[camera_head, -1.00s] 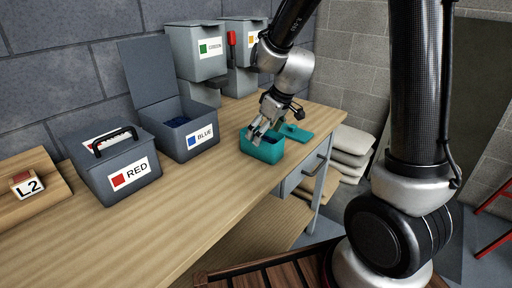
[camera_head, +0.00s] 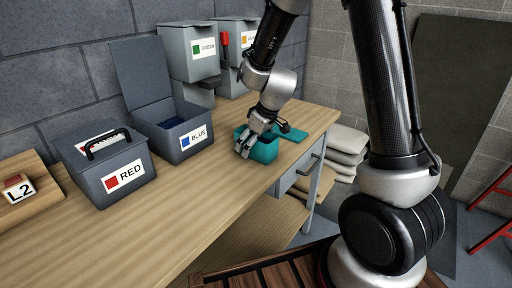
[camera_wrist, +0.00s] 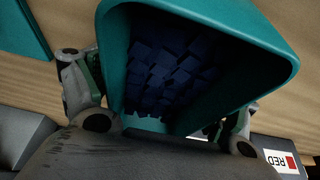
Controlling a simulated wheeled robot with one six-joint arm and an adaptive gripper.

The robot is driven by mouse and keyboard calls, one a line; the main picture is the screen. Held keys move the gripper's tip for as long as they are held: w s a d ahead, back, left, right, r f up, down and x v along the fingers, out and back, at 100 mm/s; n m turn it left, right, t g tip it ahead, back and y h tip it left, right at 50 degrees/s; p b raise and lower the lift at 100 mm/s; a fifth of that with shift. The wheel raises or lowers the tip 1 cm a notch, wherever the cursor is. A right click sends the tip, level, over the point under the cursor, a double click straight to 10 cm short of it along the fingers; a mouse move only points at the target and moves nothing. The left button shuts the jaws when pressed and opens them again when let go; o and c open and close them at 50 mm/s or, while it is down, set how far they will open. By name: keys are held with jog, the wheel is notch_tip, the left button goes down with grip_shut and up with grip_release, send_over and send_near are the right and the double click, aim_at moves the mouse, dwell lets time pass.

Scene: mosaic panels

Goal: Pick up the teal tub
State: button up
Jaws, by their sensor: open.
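The teal tub (camera_head: 266,152) stands on the wooden bench, near its front edge. In the wrist view the tub (camera_wrist: 272,55) is open on top and holds many small dark blue tiles (camera_wrist: 165,68). My gripper (camera_head: 250,146) is down at the tub's left part in the head view and hides some of it. In the wrist view my gripper (camera_wrist: 158,95) is open, with one finger on each side of the tub. I cannot tell whether the fingers touch its walls.
A flat teal lid (camera_head: 291,133) lies behind the tub. The grey RED bin (camera_head: 122,180) and the open BLUE bin (camera_head: 195,140) stand to the left. A GREEN bin (camera_head: 203,47) is mounted higher at the back. The bench front is clear.

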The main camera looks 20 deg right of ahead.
jog(key=shift+f, duration=0.15)
jog(key=c, duration=1.6)
